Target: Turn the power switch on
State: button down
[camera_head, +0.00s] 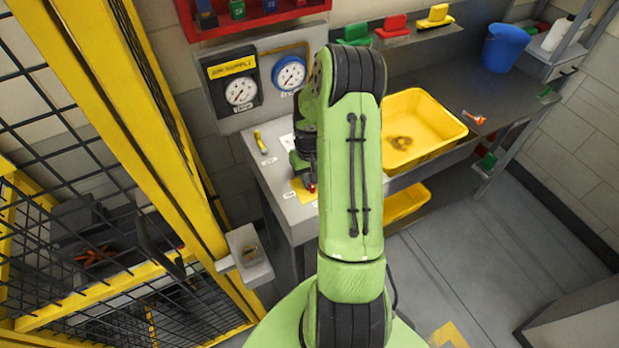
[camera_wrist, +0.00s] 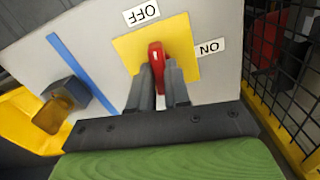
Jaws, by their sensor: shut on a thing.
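The power switch has a red handle (camera_wrist: 156,58) on a square yellow plate (camera_wrist: 183,42) in the wrist view. An OFF label (camera_wrist: 141,14) is above the plate and an ON label (camera_wrist: 210,47) is at its right. My gripper (camera_wrist: 164,75) has its two dark fingers close together on the red handle, one on each side of its lower part. I cannot tell clearly which label the handle is set to. In the head view the yellow plate (camera_head: 302,191) lies on the grey panel top, and my gripper (camera_head: 310,183) is over it, partly hidden by my arm.
A yellow lever (camera_head: 261,142) is on the same panel, left of the switch. Gauges (camera_head: 240,91) hang on the wall behind. A yellow bin (camera_head: 430,108) stands at the right. A yellow mesh fence (camera_head: 75,165) runs along the left, with a grey box (camera_head: 249,258) on its post.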

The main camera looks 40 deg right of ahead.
jog(key=m+b, duration=0.1)
jog(key=m, duration=0.2)
jog(key=shift+f+m+b, duration=0.1)
jog(key=shift+m+b, duration=0.2)
jog(key=shift+b, duration=0.05)
jog(key=m+b, duration=0.1)
jog(key=m, duration=0.3)
jog(key=shift+m+b, duration=0.3)
jog(key=shift+b, duration=0.1)
jog(key=m+b, duration=0.1)
jog(key=m, duration=0.3)
jog(key=shift+m+b, duration=0.65)
jog(key=shift+m, duration=1.35)
jog(key=c, duration=1.1)
grip_release()
